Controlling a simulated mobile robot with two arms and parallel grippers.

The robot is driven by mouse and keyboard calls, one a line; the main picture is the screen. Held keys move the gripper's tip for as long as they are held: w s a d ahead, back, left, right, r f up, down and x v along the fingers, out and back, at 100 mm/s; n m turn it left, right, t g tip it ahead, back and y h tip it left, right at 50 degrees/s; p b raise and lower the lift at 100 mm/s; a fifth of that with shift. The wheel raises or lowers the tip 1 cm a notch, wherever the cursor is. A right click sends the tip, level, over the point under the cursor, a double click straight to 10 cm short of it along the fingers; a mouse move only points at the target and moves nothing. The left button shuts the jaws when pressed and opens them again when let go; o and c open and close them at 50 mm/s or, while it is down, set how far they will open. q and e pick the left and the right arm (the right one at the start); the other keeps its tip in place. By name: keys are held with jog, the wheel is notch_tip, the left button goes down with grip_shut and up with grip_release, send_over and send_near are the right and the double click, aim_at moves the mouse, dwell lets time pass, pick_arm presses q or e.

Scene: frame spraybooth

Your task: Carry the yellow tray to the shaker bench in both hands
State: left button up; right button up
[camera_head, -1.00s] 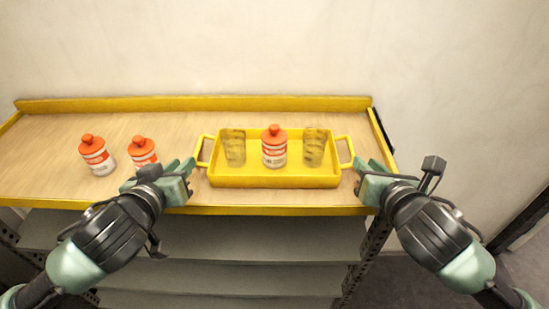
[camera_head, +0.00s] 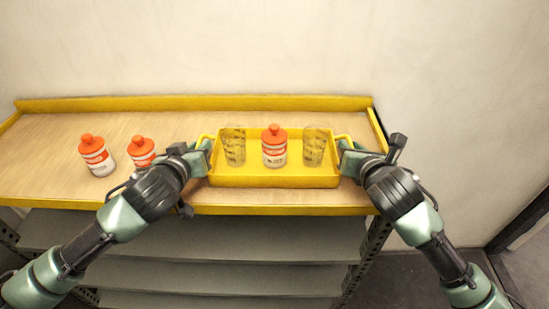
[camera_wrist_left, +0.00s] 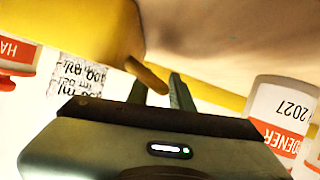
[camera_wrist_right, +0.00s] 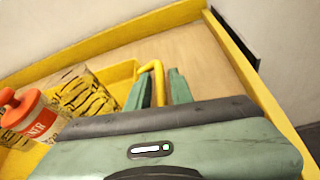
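The yellow tray (camera_head: 272,181) sits on the bench top near its right end, with a raised handle at each short side. On it stand an orange-capped white bottle (camera_head: 274,152) in the middle and a clear patterned cup on each side, left (camera_head: 234,146) and right (camera_head: 313,147). My left gripper (camera_head: 203,155) is at the tray's left handle; in the left wrist view the handle (camera_wrist_left: 150,78) reaches between its parted fingers. My right gripper (camera_head: 345,157) is at the right handle; in the right wrist view the handle (camera_wrist_right: 158,75) passes between its parted fingers. No shaker bench is recognisable.
Two more orange-capped bottles, one (camera_head: 97,155) at the left and one (camera_head: 142,151) close to my left gripper, stand on the wooden bench top (camera_head: 50,165). A yellow ledge (camera_head: 190,103) runs along the back. Grey shelves (camera_head: 230,240) lie below; open floor shows at right.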

pick_arm(q)
grip_shut()
pick_arm(e)
grip_shut()
dwell(0.9)
